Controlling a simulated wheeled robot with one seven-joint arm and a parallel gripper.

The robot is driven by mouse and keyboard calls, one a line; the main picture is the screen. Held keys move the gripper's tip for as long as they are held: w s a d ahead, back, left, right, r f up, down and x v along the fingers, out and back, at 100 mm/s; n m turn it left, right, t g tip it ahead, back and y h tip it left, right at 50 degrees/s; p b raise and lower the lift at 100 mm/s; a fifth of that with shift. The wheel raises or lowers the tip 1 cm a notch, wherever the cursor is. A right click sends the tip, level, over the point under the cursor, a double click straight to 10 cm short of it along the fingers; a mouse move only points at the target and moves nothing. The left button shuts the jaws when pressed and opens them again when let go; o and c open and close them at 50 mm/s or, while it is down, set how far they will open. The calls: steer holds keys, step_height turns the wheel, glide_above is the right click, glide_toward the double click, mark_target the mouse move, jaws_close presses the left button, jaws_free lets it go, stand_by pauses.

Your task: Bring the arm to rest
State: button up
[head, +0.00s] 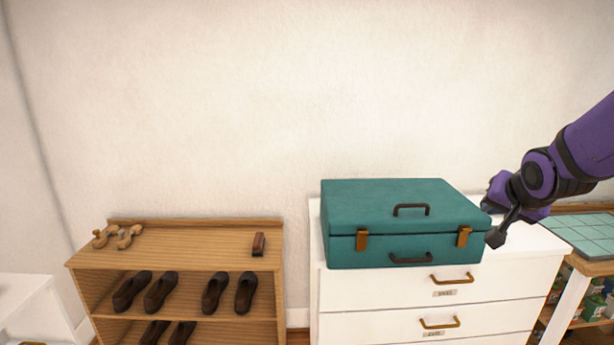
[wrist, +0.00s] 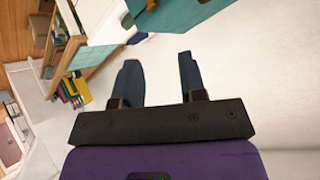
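My arm, purple with black joints, reaches in from the right of the head view. My gripper (head: 497,234) hangs at the right end of a closed teal suitcase (head: 400,215); I cannot tell whether they touch. In the wrist view my gripper (wrist: 158,65) has its two dark fingers apart with nothing between them. A teal part of the suitcase shows beyond the fingertips in the wrist view (wrist: 185,20). In the head view one finger is clear and the other is mostly hidden.
The suitcase lies on a white chest of drawers (head: 420,293) with brass handles. A wooden shoe rack (head: 190,245) with dark shoes stands to the left. A table with a pale green gridded mat (head: 585,233) is at the right. The wall above the suitcase is bare.

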steer(key=s+a+r+n+g+y, duration=0.1)
steer(key=s+a+r+n+g, duration=0.1)
steer(key=s, duration=0.9)
steer(key=s+a+r+n+g+y, duration=0.1)
steer(key=s+a+r+n, duration=0.4)
steer(key=s, duration=0.7)
steer(key=shift+s+a+g, duration=0.25)
steer(key=shift+a+g, duration=0.2)
steer(key=shift+g, duration=0.05)
